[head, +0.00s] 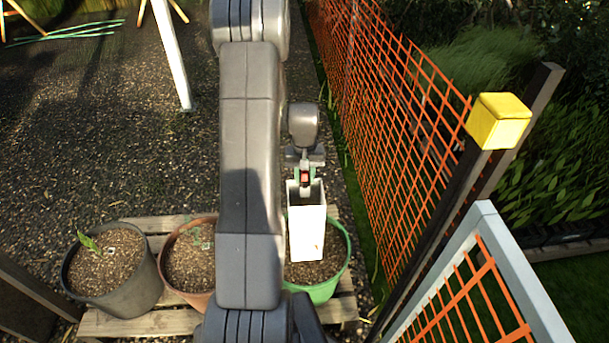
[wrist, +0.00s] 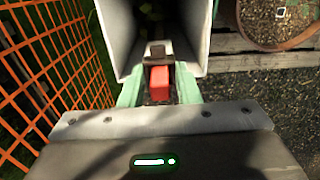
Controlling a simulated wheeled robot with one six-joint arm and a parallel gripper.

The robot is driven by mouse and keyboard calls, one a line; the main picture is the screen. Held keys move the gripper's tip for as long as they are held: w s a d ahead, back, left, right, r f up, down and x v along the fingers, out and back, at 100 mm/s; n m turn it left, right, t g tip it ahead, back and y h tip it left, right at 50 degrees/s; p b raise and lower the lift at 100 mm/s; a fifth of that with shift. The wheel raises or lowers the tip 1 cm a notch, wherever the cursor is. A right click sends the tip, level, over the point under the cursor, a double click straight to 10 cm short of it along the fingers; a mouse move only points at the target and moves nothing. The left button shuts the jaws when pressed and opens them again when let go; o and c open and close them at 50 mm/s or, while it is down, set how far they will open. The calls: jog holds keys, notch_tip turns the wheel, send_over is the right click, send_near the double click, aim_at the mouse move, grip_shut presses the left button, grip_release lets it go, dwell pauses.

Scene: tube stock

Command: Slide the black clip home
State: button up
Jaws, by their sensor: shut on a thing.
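My gripper (wrist: 158,92) has pale green fingers and is shut at the near rim of an upright white square tube (wrist: 195,20). A red block (wrist: 160,80) sits between the fingers. The dark clip (wrist: 157,58) adjoins its far end, at the tube's open mouth; how far it is seated I cannot tell. In the head view, the white tube (head: 307,232) stands at the green pot (head: 340,262), with my gripper (head: 304,178) at its top. A bit of red shows there; the clip is too small to make out. The tube's lower end meets the soil.
A black pot (head: 140,285) and a terracotta pot (head: 178,278), partly behind my arm, stand left on a wooden pallet (head: 135,322). Orange mesh fencing (head: 385,110) and a yellow-capped post (head: 500,120) stand close on the right. Open gravel (head: 110,140) lies behind at left.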

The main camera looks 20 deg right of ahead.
jog(key=o, duration=1)
jog(key=shift+r, duration=0.1)
notch_tip(320, 180, up, 14)
jog(key=shift+f, duration=0.25)
notch_tip(320, 180, down, 14)
jog(key=shift+r, duration=0.2)
jog(key=shift+r+p, duration=0.4)
jog(key=shift+f, duration=0.1)
